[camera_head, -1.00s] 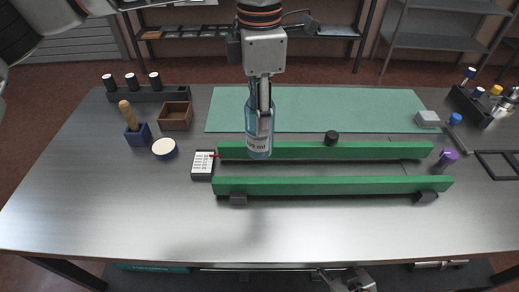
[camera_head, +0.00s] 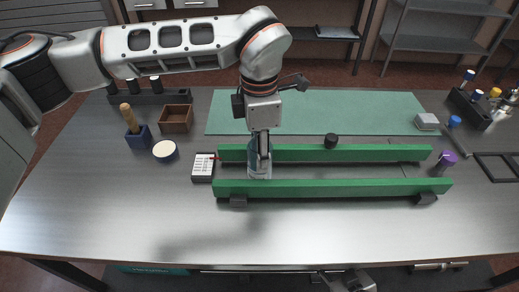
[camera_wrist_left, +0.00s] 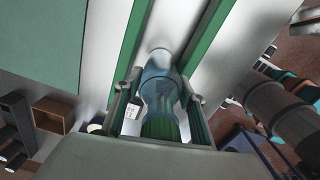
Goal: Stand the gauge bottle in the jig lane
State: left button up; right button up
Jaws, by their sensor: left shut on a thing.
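The lane is the strip of table between the far green rail (camera_head: 290,153) and the near green rail (camera_head: 340,188). The near rail partly hides the bottle's foot, so I cannot tell whether it touches the table. In the left wrist view the bottle (camera_wrist_left: 158,90) sits between both fingers, with a rail on either side. My right gripper (camera_head: 345,281) seems to show low at the front edge, its jaws unclear.
A labelled card block (camera_head: 202,167) stands at the lane's left end. A black knob (camera_head: 331,141) stands by the far rail. A purple-topped item (camera_head: 445,160) is at the right end. A wooden box (camera_head: 176,118) and round tub (camera_head: 165,151) stand left. The front table is clear.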

pick_arm(q)
jog(key=shift+f, duration=0.2)
jog(key=o, duration=1.1)
jog(key=shift+r, duration=0.1)
notch_tip(320, 180, up, 12)
jog(key=shift+r+b, duration=0.15)
jog(key=shift+b, duration=0.15)
